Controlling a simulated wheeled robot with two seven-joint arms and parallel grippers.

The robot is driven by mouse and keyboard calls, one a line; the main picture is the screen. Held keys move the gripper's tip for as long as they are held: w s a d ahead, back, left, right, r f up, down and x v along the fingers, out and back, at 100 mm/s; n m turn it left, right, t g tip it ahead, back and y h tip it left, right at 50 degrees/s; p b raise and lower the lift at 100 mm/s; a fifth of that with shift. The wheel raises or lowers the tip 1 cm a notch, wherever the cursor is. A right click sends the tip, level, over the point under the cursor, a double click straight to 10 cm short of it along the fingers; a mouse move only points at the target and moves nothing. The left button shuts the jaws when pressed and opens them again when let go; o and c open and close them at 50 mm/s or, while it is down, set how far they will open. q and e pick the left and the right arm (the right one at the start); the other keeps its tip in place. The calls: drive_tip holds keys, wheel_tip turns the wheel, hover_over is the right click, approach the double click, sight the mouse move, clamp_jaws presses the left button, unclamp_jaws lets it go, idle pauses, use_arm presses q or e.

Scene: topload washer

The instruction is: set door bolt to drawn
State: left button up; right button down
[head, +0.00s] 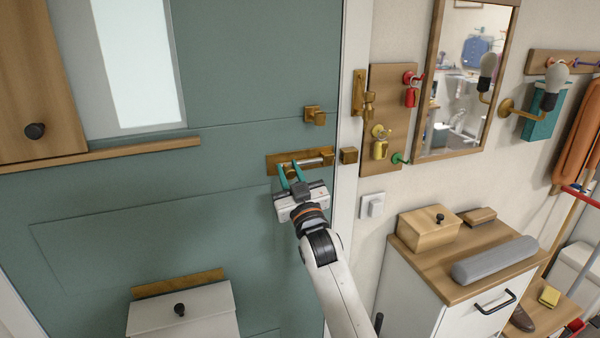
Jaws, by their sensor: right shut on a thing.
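The door bolt (313,162) is a silver rod on a brass plate, fixed to the green door (230,175) near its right edge. Its brass keeper (348,155) sits on the white door frame, just right of the bolt. The rod lies level; whether its tip enters the keeper is too small to tell. My right gripper (290,172), with teal fingers, reaches up from below to the left part of the bolt. It is shut on the bolt's handle, which the fingers mostly hide. My left gripper is not in view.
A brass knob (315,116) sits on the door above the bolt. A wooden hook board (390,120) and a mirror (467,75) hang to the right. A white cabinet (415,285) stands lower right, and a white box (182,312) is on the door below.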

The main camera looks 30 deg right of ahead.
drive_tip(key=shift+a, duration=0.1)
drive_tip(key=c, duration=1.3)
unclamp_jaws()
drive_tip(key=shift+a, duration=0.1)
drive_tip(key=shift+c, duration=0.2)
drive_tip(key=shift+o, duration=0.8)
drive_tip(key=shift+w+a, duration=0.1)
drive_tip(key=shift+s+f, duration=0.25)
drive_tip(key=shift+s, duration=0.05)
drive_tip(key=b+v, duration=0.4)
drive_tip(key=v, duration=0.7)
drive_tip(key=shift+s, duration=0.15)
